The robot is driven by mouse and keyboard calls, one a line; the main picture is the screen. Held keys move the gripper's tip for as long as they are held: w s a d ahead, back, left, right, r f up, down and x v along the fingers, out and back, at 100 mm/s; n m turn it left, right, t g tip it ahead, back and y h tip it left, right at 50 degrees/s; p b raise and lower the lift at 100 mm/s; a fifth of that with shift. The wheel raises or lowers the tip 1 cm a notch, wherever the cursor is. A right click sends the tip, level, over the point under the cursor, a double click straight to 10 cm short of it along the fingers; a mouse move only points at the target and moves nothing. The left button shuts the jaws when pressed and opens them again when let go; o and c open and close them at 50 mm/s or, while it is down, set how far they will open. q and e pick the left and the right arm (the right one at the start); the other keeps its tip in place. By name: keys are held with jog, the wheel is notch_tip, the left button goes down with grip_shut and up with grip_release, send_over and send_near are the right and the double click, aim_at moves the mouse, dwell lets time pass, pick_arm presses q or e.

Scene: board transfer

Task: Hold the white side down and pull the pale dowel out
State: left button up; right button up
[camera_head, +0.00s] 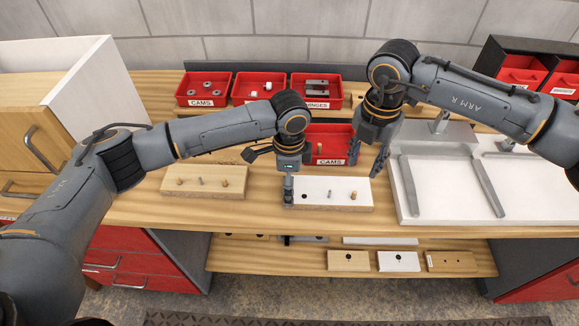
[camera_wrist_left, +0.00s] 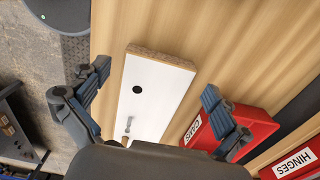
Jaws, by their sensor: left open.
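The white-topped board (camera_head: 333,186) lies on the table at the middle, with a dark hole at its left, a metal pin in its middle and the short pale dowel (camera_head: 353,195) upright near its right end. My left gripper (camera_head: 269,176) is open above the board's left end. My right gripper (camera_head: 367,158) is open and empty, pointing down above and behind the dowel end, apart from the board.
A wooden board (camera_head: 205,193) with pegs lies to the left. A red bin (camera_head: 330,158) stands close behind the white board. A white panel (camera_head: 440,200) with grey bars lies at the right. Bare table (camera_head: 270,222) lies in front.

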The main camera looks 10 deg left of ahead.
aim_at(355, 192)
pick_arm(q)
jog(key=shift+f, duration=1.2)
jog(key=c, duration=1.3)
pick_arm(e)
jog(key=shift+c, duration=1)
notch_tip(355, 192, down, 2)
jog(key=shift+f+n, duration=0.25)
jog(key=shift+n, duration=0.45)
jog(key=shift+f, duration=4.25)
